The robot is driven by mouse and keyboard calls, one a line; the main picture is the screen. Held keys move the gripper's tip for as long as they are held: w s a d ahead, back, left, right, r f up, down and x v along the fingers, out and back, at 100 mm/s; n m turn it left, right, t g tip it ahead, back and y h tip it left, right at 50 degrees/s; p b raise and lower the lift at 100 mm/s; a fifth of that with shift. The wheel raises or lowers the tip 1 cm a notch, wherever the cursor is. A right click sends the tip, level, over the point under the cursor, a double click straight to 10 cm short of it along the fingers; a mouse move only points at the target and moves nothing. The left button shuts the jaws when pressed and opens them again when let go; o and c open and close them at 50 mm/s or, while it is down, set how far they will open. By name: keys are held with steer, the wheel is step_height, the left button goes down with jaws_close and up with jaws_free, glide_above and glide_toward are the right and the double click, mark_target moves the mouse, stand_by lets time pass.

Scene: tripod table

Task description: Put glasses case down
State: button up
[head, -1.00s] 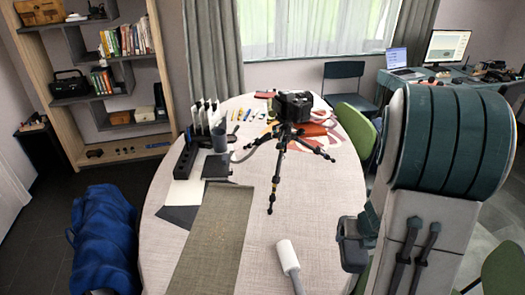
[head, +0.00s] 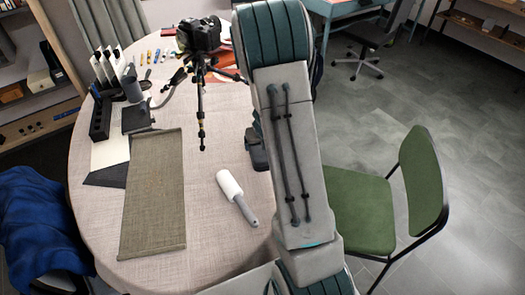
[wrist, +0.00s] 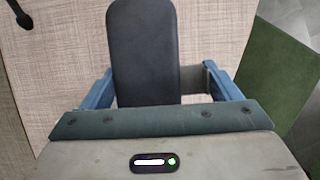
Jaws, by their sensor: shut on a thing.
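The glasses case (wrist: 145,50) is a dark grey, rounded, long shape in the wrist view. It lies between the blue fingers of my gripper (wrist: 158,88), which is shut on it. It points away from the wrist over the pale woven tablecloth; whether it touches the cloth I cannot tell. In the head view my gripper (head: 257,150) shows only in part, at the right side of the table (head: 185,215), behind my own arm.
A lint roller (head: 236,195) lies near the gripper. A camera on a tripod (head: 201,85) stands further back. An olive runner (head: 153,190) covers the left middle. A black holder (head: 101,115) and grey cup (head: 131,88) stand back left. A green chair (head: 360,210) is at the right.

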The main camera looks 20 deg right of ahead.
steer(key=shift+f+b, duration=1.35)
steer(key=shift+f, duration=0.6)
steer(key=shift+f, duration=0.2)
steer(key=o, duration=1)
steer(key=shift+r, duration=0.1)
